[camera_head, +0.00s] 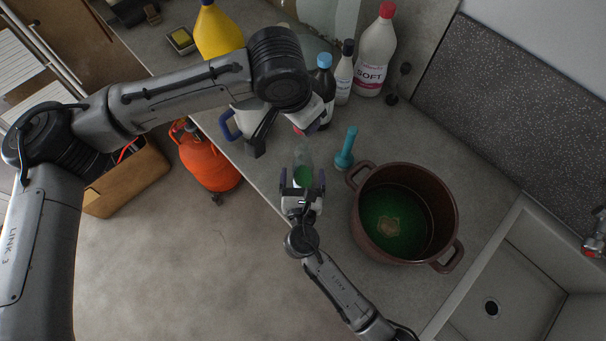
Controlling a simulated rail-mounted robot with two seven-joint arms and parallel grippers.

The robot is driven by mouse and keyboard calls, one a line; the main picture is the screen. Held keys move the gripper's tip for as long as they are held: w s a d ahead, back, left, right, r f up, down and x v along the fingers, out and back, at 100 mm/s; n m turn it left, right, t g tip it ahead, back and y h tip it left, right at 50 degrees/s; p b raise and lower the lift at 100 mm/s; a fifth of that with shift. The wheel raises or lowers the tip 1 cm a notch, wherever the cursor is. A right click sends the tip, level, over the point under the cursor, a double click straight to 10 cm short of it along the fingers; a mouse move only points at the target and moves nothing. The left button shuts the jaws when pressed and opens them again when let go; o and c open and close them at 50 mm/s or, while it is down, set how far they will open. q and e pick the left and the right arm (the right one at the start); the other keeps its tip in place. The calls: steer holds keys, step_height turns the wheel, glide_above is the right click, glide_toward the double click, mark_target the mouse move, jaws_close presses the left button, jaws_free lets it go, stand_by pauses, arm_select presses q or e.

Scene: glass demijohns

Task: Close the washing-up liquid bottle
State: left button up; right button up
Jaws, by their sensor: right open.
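A small clear bottle (303,158) with green liquid in its lower part stands near the counter's front edge. I take it to be the washing-up liquid bottle. I cannot make out a cap on it. My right gripper (303,187) is open, with its fingers on both sides of the bottle's lower part; I cannot tell whether they touch it. My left gripper (284,133) is above and behind the bottle, pointing down, with its fingers spread and nothing visible between them. A teal piece (345,150) with a narrow stem and wider base is on the counter right of the bottle.
A brown pot (361,225) with green liquid stands to the right, before the sink (470,288). Behind are a blue-capped dark bottle (324,62), a white bottle (344,76), a large SOFT bottle (374,58) and a yellow bottle (216,34). An orange gas cylinder (208,163) is on the floor.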

mark_target(303, 143)
steer(key=shift+w, duration=0.85)
steer(key=shift+c, duration=0.5)
steer(key=c, duration=1.3)
arm_select(q)
steer(key=shift+f, duration=2.5)
steer(key=shift+f, duration=0.15)
steer(key=shift+f, duration=0.75)
steer(key=shift+f, duration=0.55)
